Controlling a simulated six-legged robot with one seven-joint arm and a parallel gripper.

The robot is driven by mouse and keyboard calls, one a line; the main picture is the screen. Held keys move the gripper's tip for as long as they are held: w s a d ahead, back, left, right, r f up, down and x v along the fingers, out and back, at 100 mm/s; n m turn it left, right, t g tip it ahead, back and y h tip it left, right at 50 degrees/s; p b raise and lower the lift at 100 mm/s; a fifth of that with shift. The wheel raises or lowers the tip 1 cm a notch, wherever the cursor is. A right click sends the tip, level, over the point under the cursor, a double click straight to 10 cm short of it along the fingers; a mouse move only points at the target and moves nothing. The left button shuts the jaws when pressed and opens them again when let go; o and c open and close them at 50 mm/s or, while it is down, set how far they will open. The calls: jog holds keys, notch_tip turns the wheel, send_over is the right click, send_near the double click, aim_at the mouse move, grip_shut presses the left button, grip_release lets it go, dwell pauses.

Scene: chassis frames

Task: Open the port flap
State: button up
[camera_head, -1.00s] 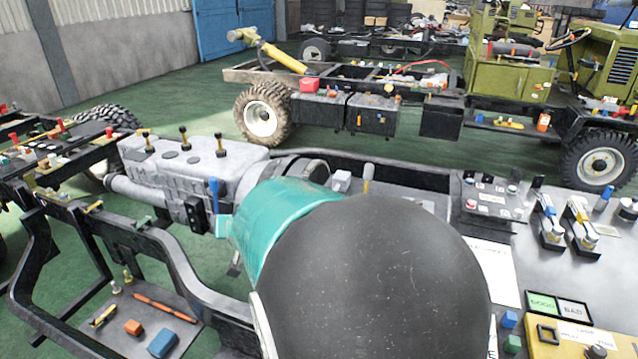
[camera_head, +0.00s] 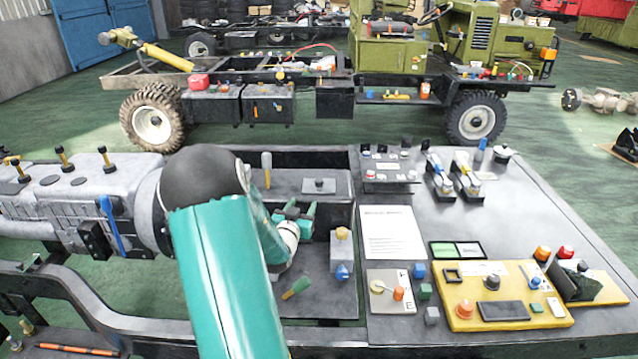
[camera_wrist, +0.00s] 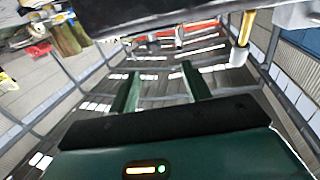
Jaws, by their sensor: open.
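My gripper (camera_head: 296,212) is raised over the dark chassis bay, partly hidden behind my teal arm. In the wrist view its two green fingers (camera_wrist: 161,88) stand apart with nothing between them, against the roof. No part is clearly marked as the port flap. A small black square frame (camera_head: 452,274) lies on the yellow panel (camera_head: 470,322), to the right of my gripper. A small dark box (camera_head: 389,181) with upright black tabs stands farther back, right of my gripper. I cannot tell which of these, if any, is the flap.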

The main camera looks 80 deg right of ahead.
aim_at(318, 185)
jog(key=d, duration=0.4)
jog(key=s+d, duration=0.1)
jog(key=d, duration=0.9)
jog(key=shift+s+d+f, duration=0.1)
jog(key=shift+s, duration=0.25)
jog(key=shift+c, duration=0.5)
grip_shut()
